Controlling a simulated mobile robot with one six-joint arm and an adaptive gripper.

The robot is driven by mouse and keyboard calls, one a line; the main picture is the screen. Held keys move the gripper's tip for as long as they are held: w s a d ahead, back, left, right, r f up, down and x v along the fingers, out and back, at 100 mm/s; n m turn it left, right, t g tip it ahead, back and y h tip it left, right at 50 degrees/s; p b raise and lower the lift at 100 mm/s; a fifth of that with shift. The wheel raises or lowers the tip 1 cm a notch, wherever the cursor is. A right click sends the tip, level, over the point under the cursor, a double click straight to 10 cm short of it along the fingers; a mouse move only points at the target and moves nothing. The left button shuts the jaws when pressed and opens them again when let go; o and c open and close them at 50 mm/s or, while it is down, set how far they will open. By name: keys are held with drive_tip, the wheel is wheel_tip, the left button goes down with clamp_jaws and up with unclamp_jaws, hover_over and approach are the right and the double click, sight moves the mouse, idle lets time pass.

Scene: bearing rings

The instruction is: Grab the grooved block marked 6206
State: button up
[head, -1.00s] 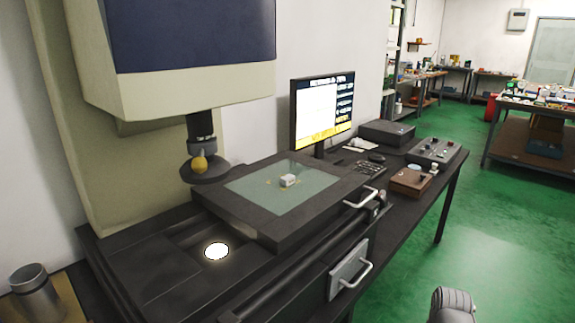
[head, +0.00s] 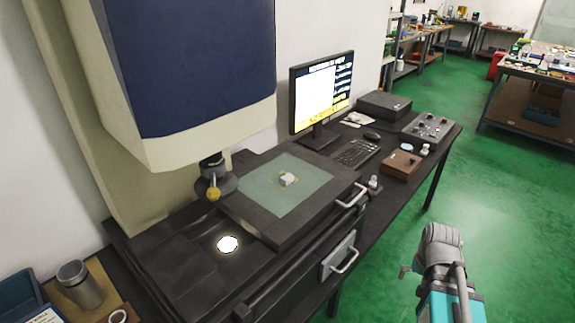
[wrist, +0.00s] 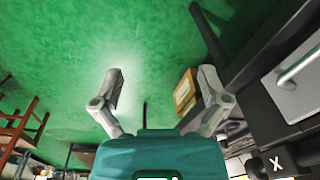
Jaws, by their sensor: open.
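A small pale block (head: 288,179) sits on the green-tinted glass plate (head: 262,196) of the dark measuring-machine stage. It is too small for me to read any marking or make out a groove. My gripper (wrist: 161,88) is open and empty in the wrist view, its two grey fingers spread wide above the green floor. In the head view my arm is at the lower right, well apart from the block and off the bench. The block does not show clearly in the wrist view.
The machine's probe head (head: 214,186) hangs left of the plate. A monitor (head: 321,92), keyboard (head: 356,152) and brown box (head: 401,165) stand behind. A metal cup (head: 80,284) is at lower left.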

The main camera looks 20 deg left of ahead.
drive_tip(key=w+a+r+m+y+p, duration=0.1)
drive_tip(key=w+a+r+m+p, duration=0.1)
drive_tip(key=a+r+p, duration=0.4)
drive_tip(key=m+t+y+p, duration=0.1)
drive_tip(key=m+t+y, duration=0.3)
drive_tip(key=m+y, duration=1.15)
approach(287, 177)
drive_tip(key=r+m+h, duration=0.1)
drive_tip(key=s+d+r+m+h, duration=0.1)
drive_tip(key=r+h, duration=0.1)
drive_tip(key=s+d+r+m+h, duration=0.1)
drive_tip(key=r+m, duration=0.1)
drive_tip(key=shift+d, duration=0.1)
drive_tip(key=shift+f, duration=0.1)
drive_tip(key=shift+h, duration=0.25)
drive_tip(key=b+x, duration=0.2)
drive_tip(key=x, duration=0.5)
drive_tip(key=shift+w+a+f+b, duration=0.15)
drive_tip(key=shift+w+a+b, duration=0.1)
drive_tip(key=shift+b, duration=0.15)
drive_tip(key=shift+w+a+f, duration=0.1)
drive_tip(key=shift+w+a, duration=0.05)
drive_tip(key=shift+a, duration=0.3)
drive_tip(key=shift+b+x, duration=1.15)
drive_tip(key=shift+x, duration=1.45)
